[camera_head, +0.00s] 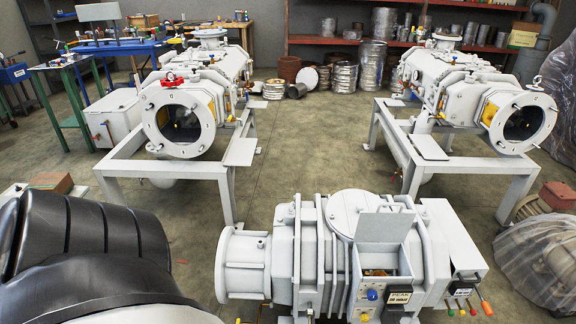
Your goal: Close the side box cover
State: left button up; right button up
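A light grey vacuum pump (341,250) stands in the foreground, right of centre. On its front side is a small box (380,262) whose dark interior shows from above. A flat grey cover (385,227) stands raised at the back of this box, so the box is open. A blue knob (372,295) and small labelled plates are on the front below the opening. Neither of my grippers is in view. A large black and grey rounded form fills the lower left and hides the floor there; I cannot tell for sure what it is.
Two similar pumps on grey frames stand behind, one at left (178,122) and one at right (520,122). A long grey box (450,240) with coloured handles is on the near pump's right. A plastic-wrapped object (540,262) lies at far right. The floor (300,150) between the frames is clear.

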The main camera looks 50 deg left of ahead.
aim_at(378, 226)
jog(key=u, duration=3.05)
jog(key=i, duration=0.85)
jog(key=z, duration=3.4)
jog(key=i, duration=0.5)
jog(key=u, duration=0.05)
